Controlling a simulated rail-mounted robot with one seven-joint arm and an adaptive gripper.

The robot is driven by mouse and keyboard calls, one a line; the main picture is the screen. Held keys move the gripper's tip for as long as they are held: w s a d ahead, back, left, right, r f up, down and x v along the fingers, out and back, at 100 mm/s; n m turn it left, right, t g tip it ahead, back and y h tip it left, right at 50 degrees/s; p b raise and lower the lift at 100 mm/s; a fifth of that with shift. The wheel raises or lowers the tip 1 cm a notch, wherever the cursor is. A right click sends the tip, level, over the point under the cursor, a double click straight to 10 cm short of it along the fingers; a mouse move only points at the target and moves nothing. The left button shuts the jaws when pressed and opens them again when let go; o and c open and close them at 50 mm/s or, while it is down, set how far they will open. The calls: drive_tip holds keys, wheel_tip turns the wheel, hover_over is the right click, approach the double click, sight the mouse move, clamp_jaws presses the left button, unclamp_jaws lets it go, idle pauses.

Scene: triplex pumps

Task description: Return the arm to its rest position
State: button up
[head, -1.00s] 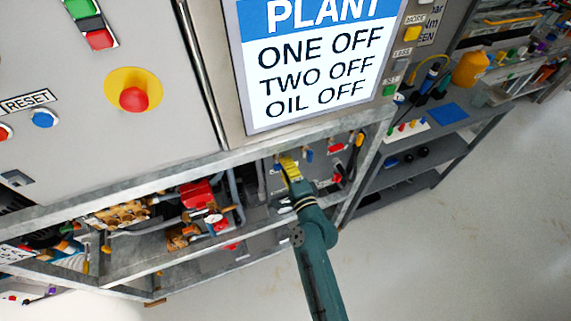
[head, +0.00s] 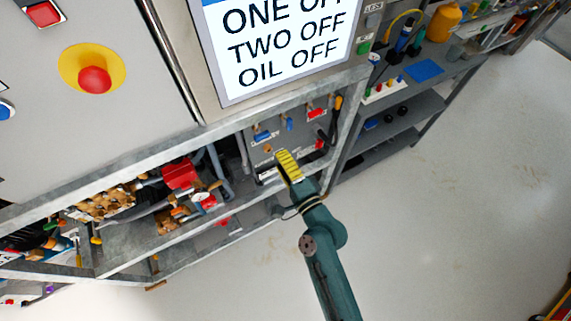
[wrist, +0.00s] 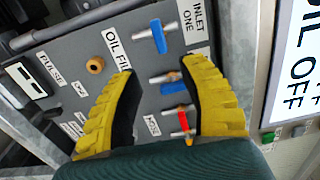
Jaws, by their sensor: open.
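My gripper (head: 288,165) has yellow ribbed fingers on a teal arm and is in front of the grey valve panel (head: 262,145) under the frame's top rail. In the wrist view my gripper (wrist: 165,100) is open, with its two fingers spread and nothing between them. The panel behind it (wrist: 75,60) carries blue-handled valves, one (wrist: 158,36) by the "INLET ONE" label, a red handle (wrist: 186,122) and a brass knob (wrist: 95,65). The fingers appear apart from the panel. The head view shows only part of the gripper clearly.
A metal frame rail (head: 150,152) runs above the panel. A red pump part (head: 181,174) and brass fittings stand left on the lower shelf. A sign (head: 285,50) reads "ONE OFF, TWO OFF, OIL OFF". Shelving (head: 400,115) stands right.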

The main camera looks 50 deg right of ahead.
drive_tip(key=shift+v, duration=1)
